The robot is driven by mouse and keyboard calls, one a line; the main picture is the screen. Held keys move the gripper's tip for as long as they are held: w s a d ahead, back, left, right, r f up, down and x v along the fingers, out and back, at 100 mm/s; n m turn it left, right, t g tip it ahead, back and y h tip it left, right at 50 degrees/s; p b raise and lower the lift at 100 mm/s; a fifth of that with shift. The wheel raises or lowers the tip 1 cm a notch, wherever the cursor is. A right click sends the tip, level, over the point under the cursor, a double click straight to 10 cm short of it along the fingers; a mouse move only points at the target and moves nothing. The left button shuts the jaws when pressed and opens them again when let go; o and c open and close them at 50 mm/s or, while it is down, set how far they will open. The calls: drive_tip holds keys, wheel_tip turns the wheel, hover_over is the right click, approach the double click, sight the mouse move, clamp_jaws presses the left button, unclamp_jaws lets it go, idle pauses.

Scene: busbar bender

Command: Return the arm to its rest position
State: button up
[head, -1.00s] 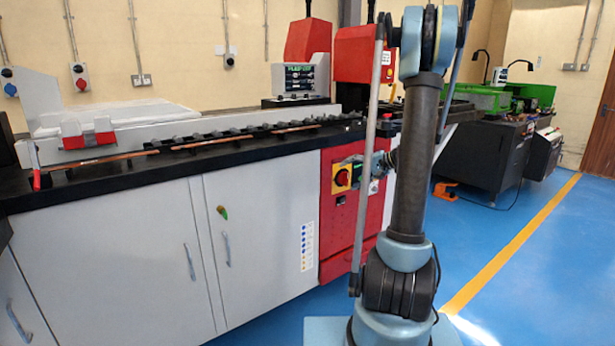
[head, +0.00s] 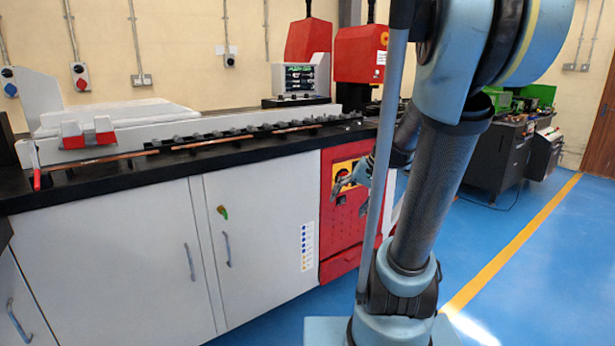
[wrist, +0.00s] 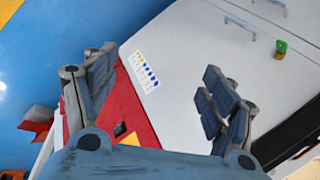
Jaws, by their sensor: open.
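My gripper (head: 350,180) is in front of the red control section (head: 338,225) of the bending machine, partly covering its yellow switch panel (head: 343,170). In the wrist view my gripper (wrist: 158,65) has its two fingers spread wide, with nothing between them. The white cabinet doors (wrist: 190,60) and the red section (wrist: 118,105) show beyond the fingers. My arm stands on the right in the head view, its upper column tilted to the right and its elbow large and close to the camera. My wrist is partly hidden behind the arm's rod and column.
The black worktop (head: 120,178) carries long copper bars (head: 190,145) and a monitor (head: 298,82). A dark workbench (head: 495,155) with a green machine stands at the back right. Blue floor (head: 540,260) with a yellow line (head: 510,250) is clear on the right.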

drive_tip(key=s+d+f+n+h, duration=0.1)
drive_tip(key=s+d+f+h, duration=0.1)
drive_tip(key=s, duration=0.6)
drive_tip(key=s+d+f+n+h, duration=0.1)
drive_tip(key=s+d+f+h, duration=0.2)
drive_tip(key=s+f, duration=0.2)
drive_tip(key=shift+s+d+f, duration=0.15)
drive_tip(key=shift+s+d, duration=0.25)
drive_tip(key=shift+s, duration=1.45)
